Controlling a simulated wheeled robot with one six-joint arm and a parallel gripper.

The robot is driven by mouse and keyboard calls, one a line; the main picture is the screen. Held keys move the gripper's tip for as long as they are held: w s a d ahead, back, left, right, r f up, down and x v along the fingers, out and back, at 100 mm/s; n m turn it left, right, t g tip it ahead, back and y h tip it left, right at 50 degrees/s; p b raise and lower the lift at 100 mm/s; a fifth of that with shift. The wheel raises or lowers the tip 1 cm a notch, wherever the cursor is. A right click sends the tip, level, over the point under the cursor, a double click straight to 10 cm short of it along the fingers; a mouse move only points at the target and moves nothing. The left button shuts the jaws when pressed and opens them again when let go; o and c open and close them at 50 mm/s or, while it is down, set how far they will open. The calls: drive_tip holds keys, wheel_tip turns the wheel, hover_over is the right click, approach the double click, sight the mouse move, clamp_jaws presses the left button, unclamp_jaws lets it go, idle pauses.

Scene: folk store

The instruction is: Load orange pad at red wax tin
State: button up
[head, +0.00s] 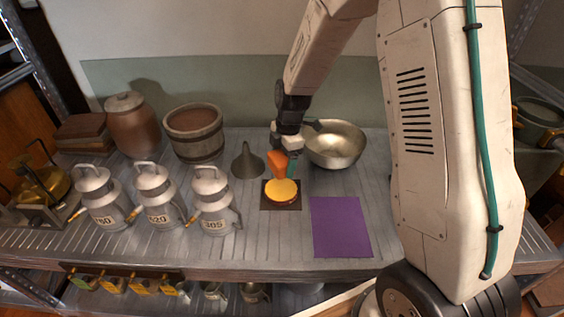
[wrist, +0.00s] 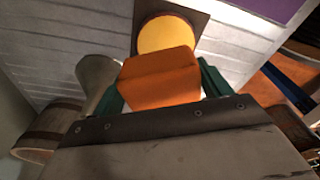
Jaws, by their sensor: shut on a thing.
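My gripper (head: 282,165) points down over the dark square mat (head: 268,203) and is shut on the orange pad (head: 277,166). The pad is a blocky orange piece, and in the wrist view (wrist: 160,78) it sits between the green fingers. A low round tin with a yellow-orange top (head: 283,192) and a thin reddish edge stands on the mat. In the wrist view the tin (wrist: 165,33) is just beyond the pad, which covers its near edge. I cannot tell whether pad and tin touch.
A grey funnel (head: 248,161) stands close left of the mat, and a metal bowl (head: 337,146) behind to the right. A flat purple sheet (head: 341,227) lies to the right. Three numbered metal cans (head: 215,205) stand left, with a wooden bucket (head: 194,134) behind.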

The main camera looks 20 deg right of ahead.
sight(281, 188)
drive_tip(key=n, duration=0.4)
drive_tip(key=s+a+n, duration=0.1)
drive_tip(key=n, duration=0.1)
drive_tip(key=shift+n+g, duration=0.3)
drive_tip(key=shift+f, duration=2.95)
drive_tip(key=shift+f, duration=0.55)
drive_tip(key=shift+r, duration=0.1)
drive_tip(key=shift+r, duration=3.45)
drive_tip(key=shift+d, duration=0.1)
